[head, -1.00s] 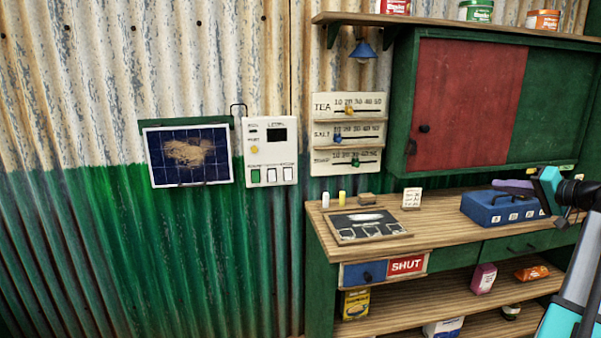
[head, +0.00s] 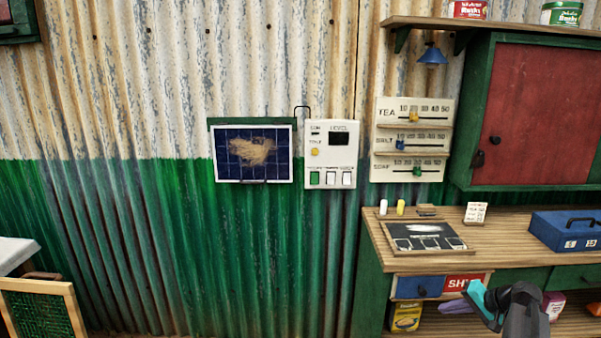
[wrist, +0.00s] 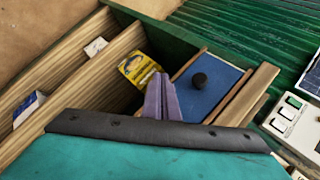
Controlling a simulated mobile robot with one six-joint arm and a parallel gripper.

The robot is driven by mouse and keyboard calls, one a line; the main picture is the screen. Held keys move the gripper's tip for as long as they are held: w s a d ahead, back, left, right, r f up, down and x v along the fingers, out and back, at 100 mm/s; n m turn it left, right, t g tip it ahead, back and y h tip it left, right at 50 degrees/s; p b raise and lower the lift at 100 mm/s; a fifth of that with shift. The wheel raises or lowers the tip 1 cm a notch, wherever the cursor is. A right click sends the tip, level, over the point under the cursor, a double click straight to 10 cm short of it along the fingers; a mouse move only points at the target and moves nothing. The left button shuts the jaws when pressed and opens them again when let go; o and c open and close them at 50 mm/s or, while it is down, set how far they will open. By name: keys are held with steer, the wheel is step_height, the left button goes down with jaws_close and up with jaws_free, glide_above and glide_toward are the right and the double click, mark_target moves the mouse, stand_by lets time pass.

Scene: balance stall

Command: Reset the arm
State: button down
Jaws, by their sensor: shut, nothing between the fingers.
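My gripper (head: 456,308) is at the lower right of the head view, in front of the shelf below the counter. Its purple fingers also show in the wrist view (wrist: 162,98), closed together with nothing between them. In the wrist view, a blue drawer front or panel (wrist: 207,88) with a dark round knob lies just beyond the fingers, to the right. A yellow box (wrist: 137,68) stands on the shelf to the left of the fingertips. I cannot tell how far the fingertips are from either.
The wooden counter (head: 510,222) carries a slate board (head: 425,243) and a blue case (head: 565,232). A red SHUT sign (head: 463,283) sits under its edge. A switch panel (head: 331,155) hangs on the corrugated wall. A wood-framed green board (head: 40,306) stands lower left. The middle floor area looks clear.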

steer(key=s+a+f+n+g, duration=0.1)
steer(key=s+a+f+g, duration=0.1)
steer(key=s+a+f, duration=0.45)
steer(key=s+a+f+n+g+p, duration=0.1)
steer(key=s+a+f+g, duration=0.2)
steer(key=a+f, duration=0.65)
steer(key=s+a+f+n+g, duration=0.15)
steer(key=s+a+f, duration=0.25)
steer(key=a+f, duration=0.45)
steer(key=s+a+f+n+g+h, duration=0.2)
steer(key=s+f, duration=0.4)
steer(key=s, duration=0.6)
steer(key=s+a+f+n+g+h+p, duration=0.1)
steer(key=s+a+f, duration=0.5)
steer(key=s, duration=0.7)
steer(key=n+g+h, duration=0.1)
steer(key=g+h, duration=0.1)
steer(key=g, duration=0.1)
steer(key=shift+a+n, duration=0.3)
steer(key=shift+n, duration=0.05)
steer(key=shift+s+g, duration=0.1)
steer(key=shift+g, duration=0.15)
steer(key=c, duration=1.8)
jaws_free()
steer(key=shift+r, duration=0.1)
steer(key=shift+o, duration=0.2)
steer(key=shift+a, duration=0.15)
